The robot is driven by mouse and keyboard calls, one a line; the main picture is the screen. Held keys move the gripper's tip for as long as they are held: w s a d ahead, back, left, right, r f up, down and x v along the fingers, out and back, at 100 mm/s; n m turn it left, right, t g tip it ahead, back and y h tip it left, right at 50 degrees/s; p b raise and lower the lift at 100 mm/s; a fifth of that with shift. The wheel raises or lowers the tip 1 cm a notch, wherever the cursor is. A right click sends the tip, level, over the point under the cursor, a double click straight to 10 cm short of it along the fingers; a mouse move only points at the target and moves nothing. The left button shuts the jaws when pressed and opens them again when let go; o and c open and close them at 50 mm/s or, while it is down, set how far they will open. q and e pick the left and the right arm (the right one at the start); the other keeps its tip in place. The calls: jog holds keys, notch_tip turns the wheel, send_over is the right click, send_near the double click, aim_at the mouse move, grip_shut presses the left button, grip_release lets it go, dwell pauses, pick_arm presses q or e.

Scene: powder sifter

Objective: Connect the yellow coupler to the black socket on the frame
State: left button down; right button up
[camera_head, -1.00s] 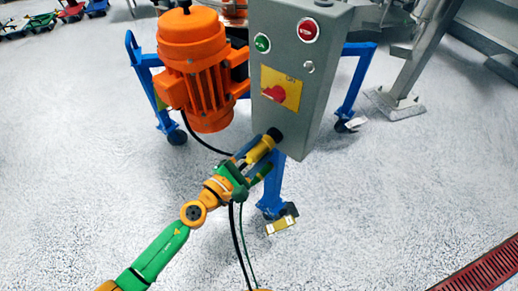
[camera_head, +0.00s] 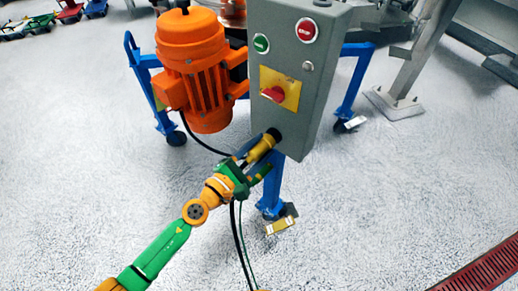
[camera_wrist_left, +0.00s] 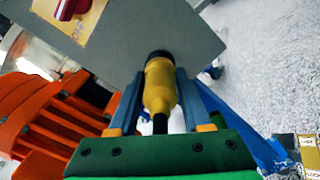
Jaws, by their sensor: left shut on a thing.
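The yellow coupler (camera_head: 260,149) is held between the fingers of my left gripper (camera_head: 254,158), below the grey control box. In the left wrist view the coupler (camera_wrist_left: 160,88) lies between the two blue fingers of the left gripper (camera_wrist_left: 160,100), its black cable end toward the palm. The black socket (camera_head: 274,134) is at the lower left of the box; it also shows in the wrist view (camera_wrist_left: 159,56). The coupler's far end meets the socket in both views, in line with it. How deep it sits inside cannot be told. My right gripper is not in view.
The grey control box (camera_head: 318,110) carries a green button, a red button and a red switch on a yellow plate. An orange motor (camera_head: 196,70) stands left of it on the blue frame (camera_head: 272,188). A black cable (camera_head: 238,235) hangs below.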

pick_arm(q)
jog(key=shift+w+d, duration=0.35)
jog(key=shift+w, duration=0.05)
jog(key=shift+c, duration=1.4)
grip_release()
